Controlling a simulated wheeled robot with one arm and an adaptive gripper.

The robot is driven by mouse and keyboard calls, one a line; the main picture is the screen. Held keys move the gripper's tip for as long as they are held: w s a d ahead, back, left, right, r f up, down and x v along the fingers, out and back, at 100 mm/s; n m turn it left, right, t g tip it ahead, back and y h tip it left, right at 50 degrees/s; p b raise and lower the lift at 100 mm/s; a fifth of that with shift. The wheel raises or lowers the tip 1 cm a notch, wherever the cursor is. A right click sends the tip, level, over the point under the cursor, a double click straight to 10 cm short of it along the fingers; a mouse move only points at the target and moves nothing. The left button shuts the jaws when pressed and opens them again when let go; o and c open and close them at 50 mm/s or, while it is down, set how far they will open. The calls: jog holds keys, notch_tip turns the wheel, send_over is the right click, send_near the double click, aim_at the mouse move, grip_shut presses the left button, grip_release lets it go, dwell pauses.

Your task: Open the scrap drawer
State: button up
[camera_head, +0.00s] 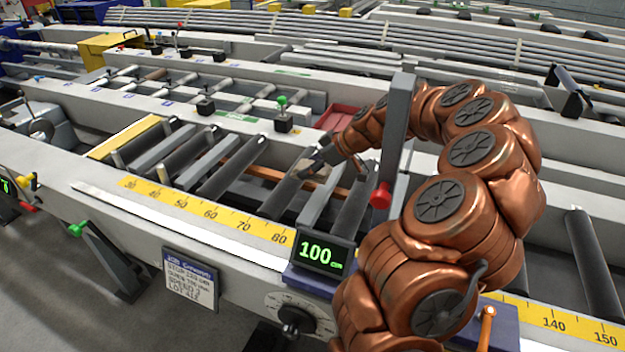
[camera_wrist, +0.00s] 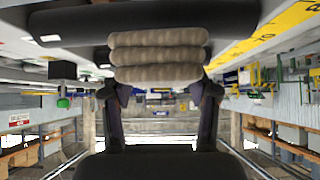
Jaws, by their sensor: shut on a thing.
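My gripper (camera_head: 316,162) is over the dark rollers between the rails of the runout table (camera_head: 165,213). In the wrist view its two fingers (camera_wrist: 160,98) stand either side of a beige, ribbed thing (camera_wrist: 158,56) of stacked rounded rolls, and are shut on it. In the head view this thing is small and partly hidden by the fingers. No drawer front or handle can be made out for certain. A red open tray (camera_head: 338,117) lies behind my gripper; I cannot tell whether it is the scrap drawer.
A grey post with a red knob (camera_head: 381,196) stands close to my arm. A display (camera_head: 318,251) reading 100 cm sits on the front rail, near a yellow scale (camera_head: 212,212).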

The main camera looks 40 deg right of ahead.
notch_tip(320, 180, up, 22)
jog(key=b, duration=0.1)
dwell(0.3)
jog(key=shift+r, duration=0.1)
dwell(0.3)
